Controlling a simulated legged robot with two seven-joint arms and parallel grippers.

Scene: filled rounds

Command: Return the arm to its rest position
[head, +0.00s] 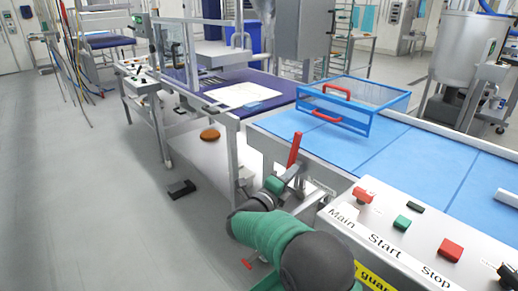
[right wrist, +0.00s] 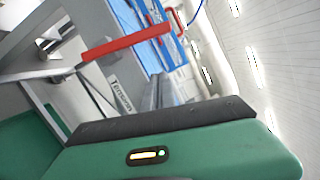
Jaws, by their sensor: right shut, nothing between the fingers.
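My right arm comes in from the bottom of the head view, with green and dark links. My right gripper (head: 288,176) is at its far end, low beside the near end of the conveyor frame. It is shut and holds nothing. A red lever handle (head: 295,150) stands upright just beyond the gripper in the head view. In the right wrist view the red handle (right wrist: 125,46) lies slanted past my green housing, near a label reading "Tension". I cannot tell whether the gripper touches it. My left gripper is not in view.
A control panel (head: 381,233) with red and green buttons stands to the right of my arm. The blue conveyor (head: 400,157) carries a blue-framed guard (head: 355,104) with red handles. A black block (head: 181,189) lies on the floor. The floor at left is largely clear.

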